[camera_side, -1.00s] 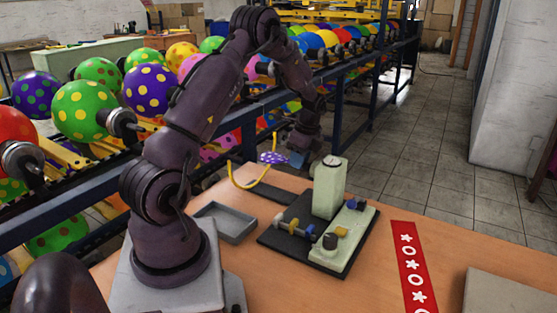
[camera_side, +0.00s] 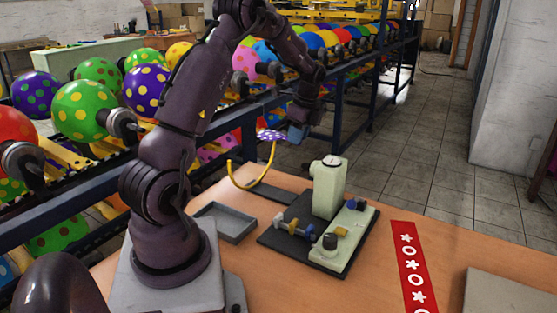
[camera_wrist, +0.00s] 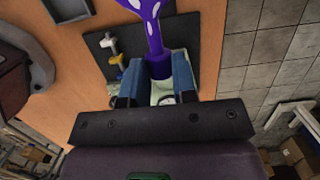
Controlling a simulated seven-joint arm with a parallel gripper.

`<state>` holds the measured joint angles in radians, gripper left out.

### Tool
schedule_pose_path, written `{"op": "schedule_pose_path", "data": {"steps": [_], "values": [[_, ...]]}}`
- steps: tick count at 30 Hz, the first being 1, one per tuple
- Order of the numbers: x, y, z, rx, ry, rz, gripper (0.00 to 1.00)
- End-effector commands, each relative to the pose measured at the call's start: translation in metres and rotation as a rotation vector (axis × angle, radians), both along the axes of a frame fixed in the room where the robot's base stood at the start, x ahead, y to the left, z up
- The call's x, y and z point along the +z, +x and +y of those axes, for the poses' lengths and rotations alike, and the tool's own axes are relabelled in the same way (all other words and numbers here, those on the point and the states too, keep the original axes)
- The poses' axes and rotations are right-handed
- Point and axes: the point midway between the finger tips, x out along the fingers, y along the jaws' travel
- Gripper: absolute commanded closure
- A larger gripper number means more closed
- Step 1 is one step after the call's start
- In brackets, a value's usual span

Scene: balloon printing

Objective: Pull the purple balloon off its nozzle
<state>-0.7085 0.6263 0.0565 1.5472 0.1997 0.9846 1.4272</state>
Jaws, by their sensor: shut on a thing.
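The purple balloon (camera_side: 270,136) with white spots is flat and limp. In the side view it sticks out to the left of my gripper (camera_side: 293,136), above the table's far edge. In the wrist view the balloon's spotted body (camera_wrist: 146,8) is at the top edge and partly cut off. Its narrow purple neck runs down between the blue fingers of my gripper (camera_wrist: 157,68), which are shut on it. No nozzle shows in the balloon's mouth.
A pale green post (camera_side: 328,190) stands on a black base plate (camera_side: 283,241) with small blue and yellow fittings. A grey tray (camera_side: 232,228) lies left of it. A rack of inflated balloons (camera_side: 88,110) runs behind. The air above the post is clear.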

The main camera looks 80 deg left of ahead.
Motion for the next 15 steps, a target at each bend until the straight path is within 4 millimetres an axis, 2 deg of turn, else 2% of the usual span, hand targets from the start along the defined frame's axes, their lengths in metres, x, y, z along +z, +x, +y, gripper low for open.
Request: {"op": "schedule_pose_path", "data": {"steps": [15], "values": [[0.053, 0.000, 0.000, -0.001, 0.001, -0.003, 0.93]]}}
